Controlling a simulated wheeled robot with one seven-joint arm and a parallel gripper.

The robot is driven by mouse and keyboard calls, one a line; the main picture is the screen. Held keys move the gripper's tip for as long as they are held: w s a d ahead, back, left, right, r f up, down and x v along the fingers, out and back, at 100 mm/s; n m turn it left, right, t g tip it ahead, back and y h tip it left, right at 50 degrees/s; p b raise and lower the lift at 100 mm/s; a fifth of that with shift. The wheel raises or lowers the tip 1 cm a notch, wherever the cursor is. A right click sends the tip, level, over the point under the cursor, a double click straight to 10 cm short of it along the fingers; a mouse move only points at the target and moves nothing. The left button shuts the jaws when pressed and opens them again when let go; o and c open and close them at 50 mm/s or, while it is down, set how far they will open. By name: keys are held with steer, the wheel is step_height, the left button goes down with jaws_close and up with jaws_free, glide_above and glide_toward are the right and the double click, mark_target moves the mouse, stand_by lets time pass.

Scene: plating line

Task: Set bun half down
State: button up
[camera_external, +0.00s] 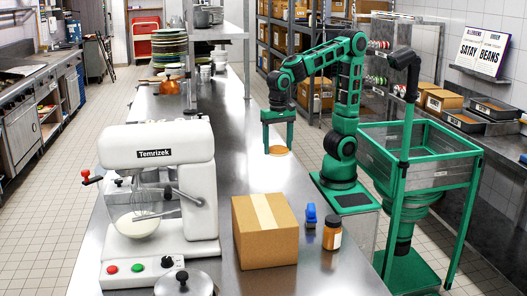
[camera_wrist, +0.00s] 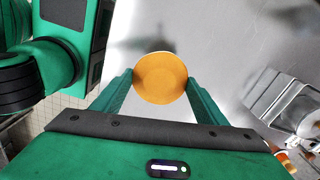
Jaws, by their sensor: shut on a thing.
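The bun half (camera_external: 278,150) is a round, orange-tan disc in the external view, over the steel counter (camera_external: 262,176). My green gripper (camera_external: 278,146) points down and is shut on it. In the wrist view the bun half (camera_wrist: 160,78) sits between the two fingertips of my gripper (camera_wrist: 160,82), with a finger touching each side. Its flat round face looks toward the wrist camera.
A white mixer (camera_external: 160,190), a cardboard box (camera_external: 265,230), a blue item (camera_external: 311,215) and an orange jar (camera_external: 332,230) stand nearer the camera. Stacked plates (camera_external: 169,52) and a copper-coloured pot (camera_external: 170,86) stand farther back. The counter around the bun half is clear.

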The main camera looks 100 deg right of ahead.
steer(key=w+d+r+n, duration=0.1)
steer(key=w+d+n, duration=0.6)
steer(key=w, duration=0.4)
steer(key=w+d+r+n, duration=0.1)
steer(key=w+d+n, duration=0.7)
steer(key=w, duration=0.3)
steer(key=shift+w+d+r+n, duration=0.15)
steer(key=shift+w+r+n, duration=0.1)
steer(key=shift+r+n, duration=0.1)
steer(key=shift+d, duration=0.1)
glide_above(218, 147)
steer(key=f, duration=1)
steer(key=shift+w+a, duration=0.1)
steer(key=shift+a, duration=0.1)
steer(key=shift+f, duration=1.95)
steer(key=shift+f, duration=0.1)
steer(key=o, duration=1)
